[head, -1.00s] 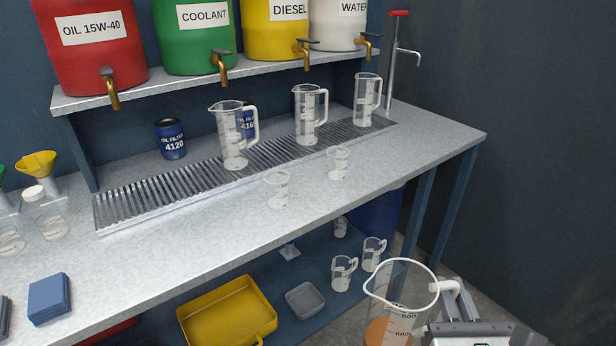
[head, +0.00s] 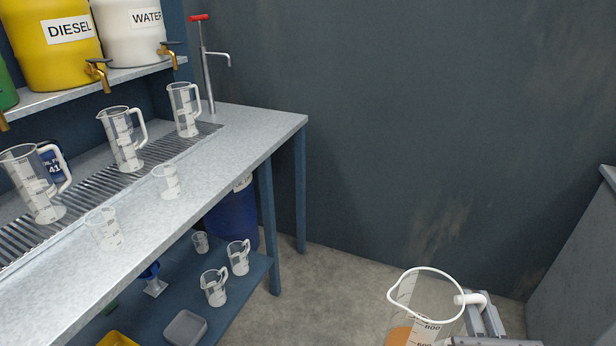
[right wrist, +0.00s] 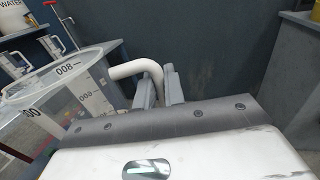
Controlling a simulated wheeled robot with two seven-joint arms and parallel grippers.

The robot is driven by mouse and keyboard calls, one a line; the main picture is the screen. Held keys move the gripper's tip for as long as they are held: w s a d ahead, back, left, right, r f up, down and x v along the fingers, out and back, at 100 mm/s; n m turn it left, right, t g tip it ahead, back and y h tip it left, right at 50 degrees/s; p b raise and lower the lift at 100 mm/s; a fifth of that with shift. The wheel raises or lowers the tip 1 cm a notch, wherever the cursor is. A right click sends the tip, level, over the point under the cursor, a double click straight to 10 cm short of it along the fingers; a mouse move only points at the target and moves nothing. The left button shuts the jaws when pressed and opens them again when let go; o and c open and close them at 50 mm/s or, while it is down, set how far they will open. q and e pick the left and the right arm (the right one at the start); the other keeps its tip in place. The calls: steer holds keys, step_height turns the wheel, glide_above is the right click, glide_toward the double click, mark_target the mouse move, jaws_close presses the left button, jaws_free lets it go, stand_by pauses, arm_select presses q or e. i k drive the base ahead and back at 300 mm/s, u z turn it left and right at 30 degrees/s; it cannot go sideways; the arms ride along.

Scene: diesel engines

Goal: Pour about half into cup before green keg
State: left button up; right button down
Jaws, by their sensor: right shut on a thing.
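My right gripper (head: 478,312) is shut on the white handle of a clear measuring jug (head: 428,298). The jug looks upright, over the floor right of the bench, with orange-brown liquid low in it; its bottom is cut off. In the right wrist view the fingers (right wrist: 160,88) close around the jug's handle (right wrist: 135,70). The green keg (head: 6,88) shows only as a sliver at the left edge. Two small clear cups, one nearer (head: 104,228) and one farther (head: 166,181), stand on the bench, looking empty. My left gripper is not in view.
Several clear jugs, such as one (head: 122,140), stand on the drain grate. The metal bench (head: 225,165) ends left of my jug. A hand pump (head: 207,65) stands at its far end. Small jugs (head: 214,287) sit on the lower shelf. Another cabinet (head: 580,250) is at the right.

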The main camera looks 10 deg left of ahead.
mark_target(103, 223)
steer(key=z, duration=0.05)
steer(key=i, duration=1)
steer(key=u, duration=2.2)
